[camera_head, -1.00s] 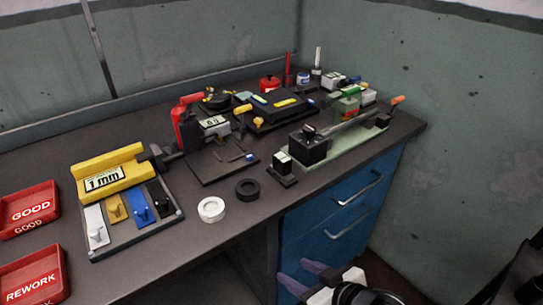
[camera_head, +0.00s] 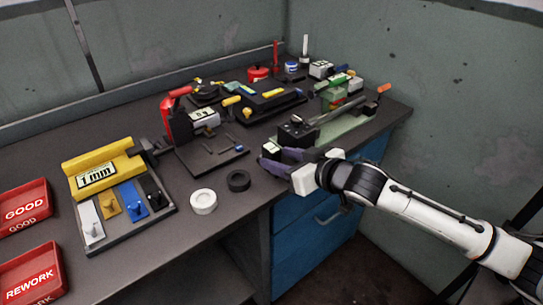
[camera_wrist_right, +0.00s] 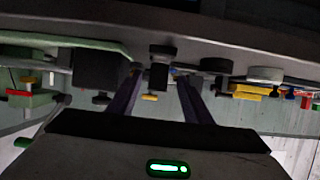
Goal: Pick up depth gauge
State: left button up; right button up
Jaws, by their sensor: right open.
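A small black block with a pale display, which I take to be the depth gauge (camera_head: 271,147), stands near the bench's front edge. My right gripper (camera_head: 268,157) partly hides it in the head view. In the right wrist view, which looks upside down, the depth gauge (camera_wrist_right: 159,75) shows between and beyond my purple fingers. My right gripper (camera_wrist_right: 160,82) is open, with a gap on both sides of the gauge. I cannot tell how far ahead the gauge is. My left gripper is not in view.
Just behind is a green fixture (camera_head: 345,130) with a long lever. A yellow 1 mm station (camera_head: 100,170) and red trays (camera_head: 27,208) are further left.

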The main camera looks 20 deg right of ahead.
aim_at(277, 158)
jog(key=x, duration=0.4)
jog(key=shift+w+d+f, duration=0.1)
jog(key=shift+w+f, duration=0.15)
jog(key=shift+f, duration=0.05)
jog(key=shift+r, duration=0.1)
grip_shut()
